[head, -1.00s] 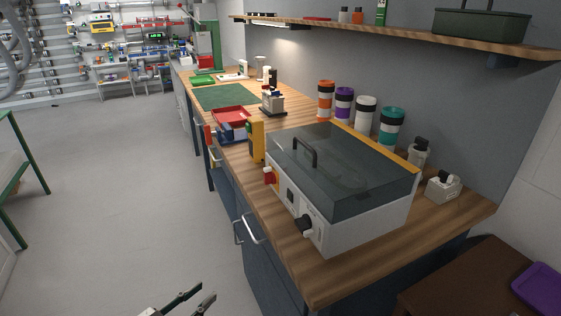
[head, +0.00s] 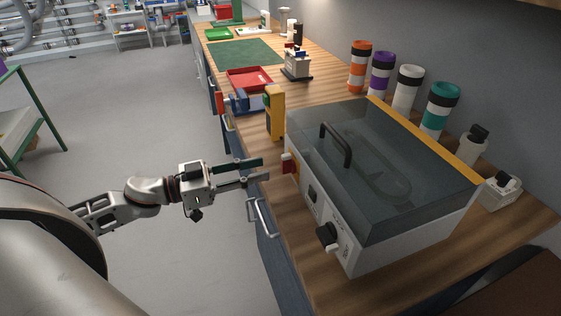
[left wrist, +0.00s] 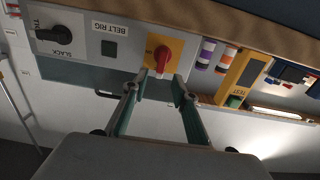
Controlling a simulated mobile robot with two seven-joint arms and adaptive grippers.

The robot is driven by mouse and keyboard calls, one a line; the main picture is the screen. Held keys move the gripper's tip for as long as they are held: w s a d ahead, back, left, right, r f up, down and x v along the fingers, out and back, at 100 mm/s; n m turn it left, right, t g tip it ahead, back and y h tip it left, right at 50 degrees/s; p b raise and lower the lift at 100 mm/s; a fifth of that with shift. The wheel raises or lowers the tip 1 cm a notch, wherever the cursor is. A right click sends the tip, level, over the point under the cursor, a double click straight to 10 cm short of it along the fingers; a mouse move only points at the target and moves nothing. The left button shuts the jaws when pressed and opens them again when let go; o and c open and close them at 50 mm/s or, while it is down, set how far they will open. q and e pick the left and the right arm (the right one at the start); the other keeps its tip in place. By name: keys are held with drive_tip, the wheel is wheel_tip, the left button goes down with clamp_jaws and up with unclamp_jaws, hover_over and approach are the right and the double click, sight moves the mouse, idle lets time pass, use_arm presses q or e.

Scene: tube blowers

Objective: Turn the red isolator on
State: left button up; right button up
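The red isolator (head: 288,163) is a red rotary knob on a yellow plate, on the front of the grey belt rig box (head: 345,245) with a dark clear lid. In the left wrist view the red knob (left wrist: 162,57) sits just beyond the fingertips, its handle slightly tilted. My left gripper (head: 265,169) is open and empty, its two fingers pointing at the isolator from the left. In the left wrist view its fingertips (left wrist: 161,84) lie on either side of the knob's lower end, seemingly short of it; contact cannot be told. My right gripper is not in view.
A black slack knob (head: 326,236) is on the same panel. A yellow tester (head: 275,112) stands close beside the box, behind the isolator. A drawer handle (head: 262,217) projects below the bench edge. Coloured canisters (head: 439,108) stand behind the box.

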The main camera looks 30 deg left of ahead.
sight(282, 163)
use_arm(q)
drive_tip(key=shift+x, duration=3.15)
clamp_jaws()
